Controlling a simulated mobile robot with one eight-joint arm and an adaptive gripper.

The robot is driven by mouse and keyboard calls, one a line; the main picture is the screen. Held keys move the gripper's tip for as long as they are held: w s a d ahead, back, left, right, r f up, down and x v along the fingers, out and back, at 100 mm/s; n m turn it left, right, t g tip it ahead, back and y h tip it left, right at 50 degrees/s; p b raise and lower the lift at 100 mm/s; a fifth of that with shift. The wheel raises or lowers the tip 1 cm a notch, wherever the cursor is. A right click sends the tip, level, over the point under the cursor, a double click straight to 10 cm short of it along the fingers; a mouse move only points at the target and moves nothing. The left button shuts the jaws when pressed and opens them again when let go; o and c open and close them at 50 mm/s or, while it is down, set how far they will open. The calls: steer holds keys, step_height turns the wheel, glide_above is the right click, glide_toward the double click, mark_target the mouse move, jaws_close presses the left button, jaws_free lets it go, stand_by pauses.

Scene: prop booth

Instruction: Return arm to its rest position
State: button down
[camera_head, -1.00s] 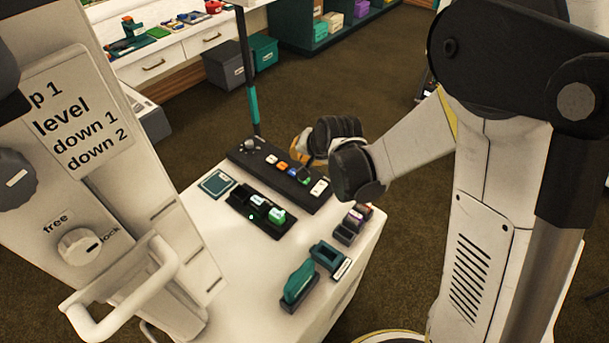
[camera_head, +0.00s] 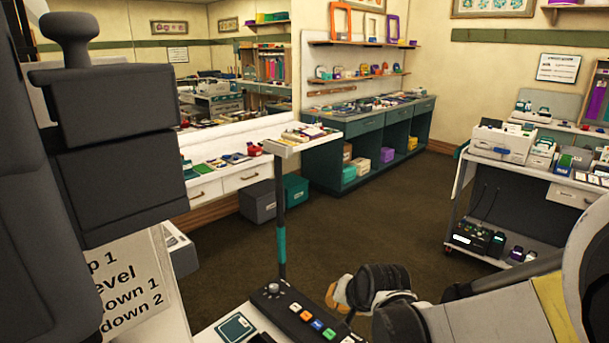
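My arm comes in from the lower right in the head view, with dark rounded joints and a pale link. At its end a small orange and white part, perhaps of my gripper (camera_head: 338,292), shows partly behind a dark joint. I cannot make out the fingers, or whether they hold anything. The end of the arm is close to a black box (camera_head: 286,312) with a knob and a row of coloured buttons at the bottom edge. How far apart they are I cannot tell.
A pole with a small tray (camera_head: 303,143) rises behind the button box. A white cart (camera_head: 540,185) stands at right, and a green cabinet (camera_head: 372,140) at the back. Bins (camera_head: 258,201) stand on the floor at left. The brown carpet (camera_head: 385,215) between is clear.

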steer(key=s+d+r+n, duration=0.1)
steer(key=s+d+r, duration=0.2)
steer(key=s, duration=0.4)
steer(key=s+d+r+n+h, duration=0.1)
steer(key=s+d+r, duration=0.2)
steer(key=s, duration=0.4)
steer(key=s+d+r+n+h, duration=0.1)
steer(key=s+d+r+n, duration=0.1)
steer(key=s+d+r, duration=0.2)
steer(key=s, duration=0.3)
steer(key=shift+s+r, duration=0.15)
steer(key=shift+r, duration=0.05)
